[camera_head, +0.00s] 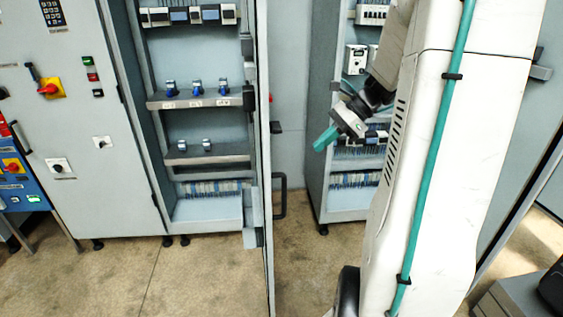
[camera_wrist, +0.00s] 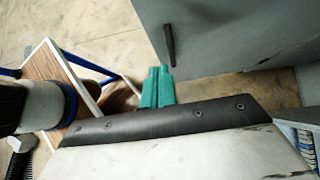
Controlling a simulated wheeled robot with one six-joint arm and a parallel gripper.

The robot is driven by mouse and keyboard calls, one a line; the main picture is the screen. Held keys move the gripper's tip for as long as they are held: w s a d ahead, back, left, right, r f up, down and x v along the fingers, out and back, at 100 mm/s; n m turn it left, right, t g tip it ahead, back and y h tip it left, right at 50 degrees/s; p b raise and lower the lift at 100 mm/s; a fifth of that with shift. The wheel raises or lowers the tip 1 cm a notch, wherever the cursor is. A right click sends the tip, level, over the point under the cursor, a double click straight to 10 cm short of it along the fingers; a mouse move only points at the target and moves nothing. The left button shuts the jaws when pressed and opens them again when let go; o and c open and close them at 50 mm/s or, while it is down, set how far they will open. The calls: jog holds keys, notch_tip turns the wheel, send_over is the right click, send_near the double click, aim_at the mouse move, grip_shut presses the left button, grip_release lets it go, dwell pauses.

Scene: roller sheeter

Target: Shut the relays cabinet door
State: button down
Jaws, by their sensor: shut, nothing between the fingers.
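An open cabinet (camera_head: 207,213) with several blue-topped devices on its shelves stands left of centre in the head view. Its grey door (camera_head: 264,130) stands open, seen nearly edge-on, with a black handle (camera_head: 282,197) on its right side. I cannot read a label naming it the relays cabinet. My gripper (camera_head: 325,138) is shut and empty, right of this door and apart from it, pointing left and down. In the wrist view my teal fingers (camera_wrist: 157,88) are together. A grey panel with a dark handle (camera_wrist: 170,45), apparently the door, lies beyond them.
A second open cabinet (camera_head: 318,130) stands behind my gripper, partly hidden by my arm. A closed grey cabinet (camera_head: 85,140) with switches and a blue unit (camera_head: 20,185) are at the left. The concrete floor (camera_head: 170,275) in front is clear.

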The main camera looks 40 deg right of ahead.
jog(key=w+a+r+x, duration=0.1)
jog(key=r+x, duration=0.1)
jog(key=x, duration=1)
jog(key=shift+a+f, duration=0.25)
jog(key=shift+a, duration=0.25)
jog(key=shift+w, duration=0.2)
